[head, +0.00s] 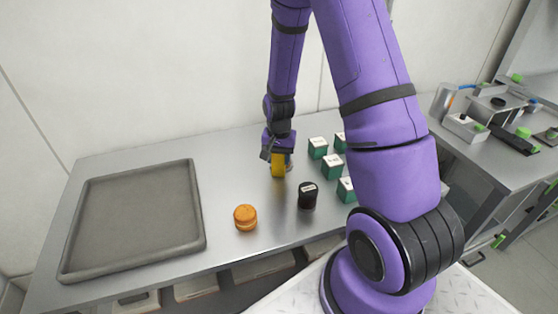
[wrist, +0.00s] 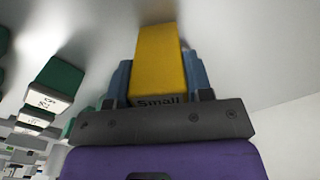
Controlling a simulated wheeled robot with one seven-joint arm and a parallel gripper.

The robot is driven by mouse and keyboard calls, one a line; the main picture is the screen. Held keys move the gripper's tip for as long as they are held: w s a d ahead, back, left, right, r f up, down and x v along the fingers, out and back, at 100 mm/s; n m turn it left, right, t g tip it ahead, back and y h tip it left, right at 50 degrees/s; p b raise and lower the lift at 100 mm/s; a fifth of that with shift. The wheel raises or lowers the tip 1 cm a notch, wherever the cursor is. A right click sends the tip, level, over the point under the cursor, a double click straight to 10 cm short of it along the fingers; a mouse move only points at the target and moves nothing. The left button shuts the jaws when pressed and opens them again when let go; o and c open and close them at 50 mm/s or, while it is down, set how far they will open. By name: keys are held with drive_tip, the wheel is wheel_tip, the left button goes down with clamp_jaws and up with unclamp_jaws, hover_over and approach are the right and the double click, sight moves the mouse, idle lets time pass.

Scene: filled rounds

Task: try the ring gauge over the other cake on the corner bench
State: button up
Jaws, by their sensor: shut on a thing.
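My gripper (head: 278,157) is shut on a yellow piece (head: 278,168) that hangs below it over the middle of the steel bench (head: 225,175). In the wrist view the yellow piece (wrist: 160,62) sits between the two blue-grey fingers and bears the word "Small". It appears to be the ring gauge, but its opening is not visible. An orange round cake (head: 245,217) with a filled seam lies on the bench, left of and nearer than the gripper. The gauge is apart from this cake. No second cake is visible; my arm hides part of the bench's right side.
A black labelled canister (head: 308,197) stands right of the cake. Several green boxes with white labels (head: 332,166) stand to its right and behind. A grey tray (head: 135,220) covers the bench's left. Clear bench lies between tray and cake. Another bench (head: 490,160) at right holds equipment.

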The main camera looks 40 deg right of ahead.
drive_tip(key=shift+r, duration=0.15)
drive_tip(key=shift+r, duration=4.75)
drive_tip(key=shift+a, duration=0.1)
